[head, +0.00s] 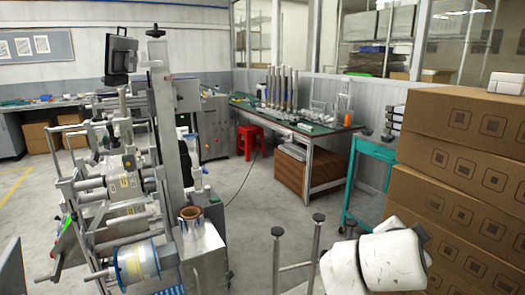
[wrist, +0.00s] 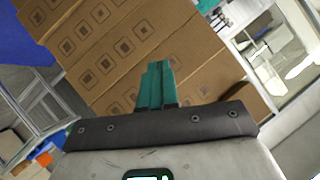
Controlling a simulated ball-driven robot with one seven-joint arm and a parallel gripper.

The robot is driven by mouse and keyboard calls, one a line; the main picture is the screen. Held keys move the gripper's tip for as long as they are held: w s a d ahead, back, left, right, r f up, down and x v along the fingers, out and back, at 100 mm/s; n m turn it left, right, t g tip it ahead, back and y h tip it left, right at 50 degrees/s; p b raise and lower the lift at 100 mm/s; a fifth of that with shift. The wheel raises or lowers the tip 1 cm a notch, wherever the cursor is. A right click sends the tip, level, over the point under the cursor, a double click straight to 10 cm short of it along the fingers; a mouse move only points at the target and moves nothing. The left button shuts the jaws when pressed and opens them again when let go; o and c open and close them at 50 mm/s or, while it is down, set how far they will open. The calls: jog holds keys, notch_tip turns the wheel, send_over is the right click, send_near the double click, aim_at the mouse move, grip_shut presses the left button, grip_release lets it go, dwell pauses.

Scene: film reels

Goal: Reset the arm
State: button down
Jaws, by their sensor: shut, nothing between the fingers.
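My gripper (wrist: 157,66) shows in the wrist view as two teal fingers pressed together, with nothing between them. Printed cardboard boxes (wrist: 135,40) fill the view behind the fingertips; I cannot tell how far off they are. In the head view, white links of my arm (head: 375,262) show at the lower right, in front of the box stack (head: 455,160). I cannot make out the gripper's fingers in the head view.
A metal machine (head: 165,110) with film reels stands at left, a blue-rimmed reel (head: 135,262) low on it. A small film roll (head: 190,213) sits on a metal cabinet. Behind are a green-topped table (head: 310,136), red stool (head: 250,141) and teal cart (head: 372,149).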

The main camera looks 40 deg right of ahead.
jog(key=a+f+n+y+p, duration=0.1)
jog(key=a+f+n+y, duration=0.3)
jog(key=a+f+n, duration=0.45)
jog(key=s+a+f+n+g+y+p, duration=0.1)
jog(key=s+a+f+n+y, duration=0.3)
jog(key=f, duration=0.5)
jog(key=s+a+f+n+g+y+p, duration=0.1)
jog(key=s+a+f+n+y, duration=0.3)
jog(key=s+a+f+n, duration=0.4)
jog(key=a+f+n, duration=0.1)
jog(key=a+f, duration=0.1)
jog(key=a, duration=0.1)
jog(key=shift+s+a, duration=0.15)
jog(key=shift+s, duration=0.15)
